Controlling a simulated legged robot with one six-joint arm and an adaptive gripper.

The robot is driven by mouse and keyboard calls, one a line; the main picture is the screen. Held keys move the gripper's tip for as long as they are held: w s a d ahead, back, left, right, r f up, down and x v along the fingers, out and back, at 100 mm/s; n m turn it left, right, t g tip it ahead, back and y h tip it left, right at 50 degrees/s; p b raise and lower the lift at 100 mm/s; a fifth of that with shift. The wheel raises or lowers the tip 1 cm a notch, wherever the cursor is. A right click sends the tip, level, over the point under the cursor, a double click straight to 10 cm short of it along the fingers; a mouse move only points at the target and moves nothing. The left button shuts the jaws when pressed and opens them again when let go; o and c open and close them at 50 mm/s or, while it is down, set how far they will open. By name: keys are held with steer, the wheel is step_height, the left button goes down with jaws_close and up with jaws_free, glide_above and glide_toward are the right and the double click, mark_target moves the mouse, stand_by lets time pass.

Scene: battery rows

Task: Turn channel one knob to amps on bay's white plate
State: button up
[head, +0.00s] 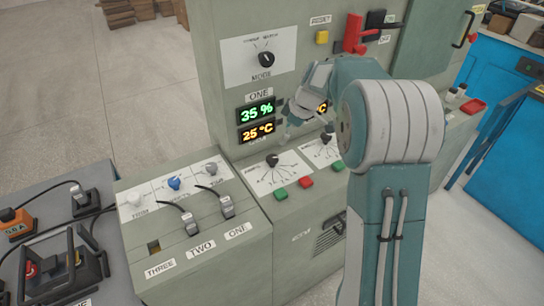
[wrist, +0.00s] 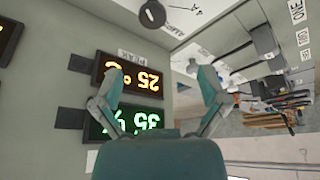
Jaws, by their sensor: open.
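A white plate (head: 285,178) with a dark knob (head: 272,160) and fanned lines lies on the console ledge below the ONE (head: 259,96) displays. The knob's pointer direction is too small to read. The knob (wrist: 152,14) also shows at the top edge of the wrist view, partly cut off, on its white plate (wrist: 185,16). My gripper (head: 300,124) is in front of the cabinet face, above the ledge and to the right of this knob. In the wrist view my gripper (wrist: 160,88) has its two fingers spread apart and empty, facing the displays.
A similar knob (head: 326,138) is on a plate to the right. Green and red buttons (head: 306,181) line the ledge front. A MODE knob (head: 266,59) is above the displays. A red lever (head: 354,34) is at upper right. Switches (head: 226,206) stand on the left console.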

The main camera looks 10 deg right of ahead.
mark_target(273, 157)
steer(key=shift+n, duration=0.3)
steer(key=x, duration=0.8)
steer(key=d+x, duration=0.1)
steer(key=x, duration=0.3)
steer(key=shift+w+f, duration=0.15)
steer(key=shift+w, duration=0.25)
steer(key=shift+a, duration=0.1)
steer(key=c, duration=1.1)
